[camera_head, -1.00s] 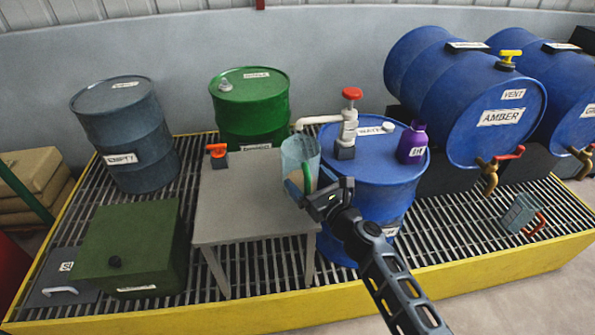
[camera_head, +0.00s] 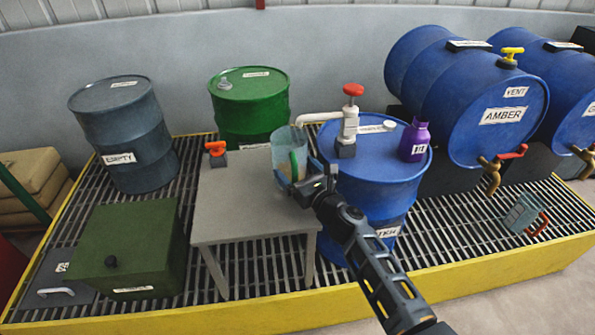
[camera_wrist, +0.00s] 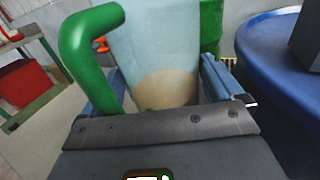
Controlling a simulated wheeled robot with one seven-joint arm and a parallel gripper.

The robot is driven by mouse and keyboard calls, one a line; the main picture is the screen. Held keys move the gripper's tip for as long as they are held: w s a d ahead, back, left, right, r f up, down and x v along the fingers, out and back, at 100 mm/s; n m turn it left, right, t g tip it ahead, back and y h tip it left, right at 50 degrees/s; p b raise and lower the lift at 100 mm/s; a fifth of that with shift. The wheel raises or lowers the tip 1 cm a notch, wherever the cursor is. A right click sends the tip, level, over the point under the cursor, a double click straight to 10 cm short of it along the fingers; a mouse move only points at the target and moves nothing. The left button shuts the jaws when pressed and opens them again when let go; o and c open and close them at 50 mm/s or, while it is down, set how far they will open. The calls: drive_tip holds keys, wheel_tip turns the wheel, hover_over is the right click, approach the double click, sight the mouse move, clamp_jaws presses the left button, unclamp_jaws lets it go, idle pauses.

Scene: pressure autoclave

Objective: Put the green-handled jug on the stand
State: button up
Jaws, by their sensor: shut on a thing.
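The green-handled jug (camera_head: 290,153) is a clear bluish vessel, upright, at the right edge of the grey stand (camera_head: 240,215), below the spout of the white pump. In the wrist view the jug (camera_wrist: 165,45) fills the middle, with pale tan contents low inside and its green handle (camera_wrist: 85,50) at left. My gripper (camera_head: 297,183) is shut on the jug, its fingers on either side in the wrist view (camera_wrist: 160,95). The jug's base is partly hidden by my gripper, so I cannot tell whether it touches the stand.
A white pump with a red knob (camera_head: 352,90) and a purple bottle (camera_head: 414,140) stand on the blue drum (camera_head: 370,175) close right. An orange-handled item (camera_head: 216,150) is at the stand's back left. The stand's middle is bare. A red-handled jug (camera_head: 524,214) lies tilted on the grating at right.

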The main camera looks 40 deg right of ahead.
drive_tip(key=o, duration=0.8)
drive_tip(key=shift+f, duration=0.1)
drive_tip(key=shift+o, duration=0.5)
drive_tip(key=s+a, duration=0.2)
drive_tip(key=s, duration=1)
drive_tip(key=shift+a, duration=0.1)
drive_tip(key=s+a+f+n+g+y, duration=0.1)
drive_tip(key=s+a+n+g, duration=0.1)
drive_tip(key=s+a+n, duration=0.6)
drive_tip(key=s+a+f+n+g, duration=0.1)
drive_tip(key=s+a+n, duration=0.2)
drive_tip(key=s+n, duration=0.75)
drive_tip(key=s+a+r+n+y, duration=0.1)
drive_tip(key=s+a+r+n, duration=0.2)
drive_tip(key=s+r+n, duration=0.4)
drive_tip(key=s+a+r+n+y, duration=0.1)
drive_tip(key=s+a+r+n, duration=0.2)
drive_tip(key=s+r+n, duration=0.4)
drive_tip(key=n, duration=0.5)
drive_tip(key=shift+s+a+r+n, duration=0.15)
drive_tip(key=shift+s+r+n, duration=0.05)
drive_tip(key=shift+r+n, duration=0.2)
